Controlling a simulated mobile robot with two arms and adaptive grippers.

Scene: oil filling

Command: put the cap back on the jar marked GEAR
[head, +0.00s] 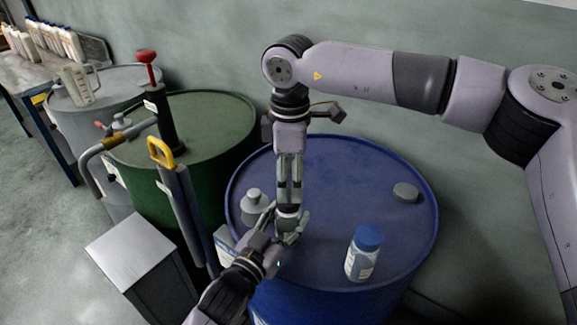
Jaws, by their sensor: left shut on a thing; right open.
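My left gripper (283,226) comes in from the bottom left and is shut on a small pale jar-like thing (288,213) above the blue drum. The fingers hide most of it, and no marking on it can be read. My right gripper (289,198) points straight down with its fingers apart, directly above and close to that thing. Whether its fingertips touch it, or whether a cap is between them, I cannot tell. A jar with a blue cap (364,254) stands upright on the drum at the right front; its label is too small to read.
The blue drum top (330,175) also bears a grey round cap-like disc (405,192) and a pale knobbed fitting (253,201). A green drum (215,115) with a red-handled pump (147,58) stands left, beside a metal box (130,248). Bottles (60,40) line a back-left bench.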

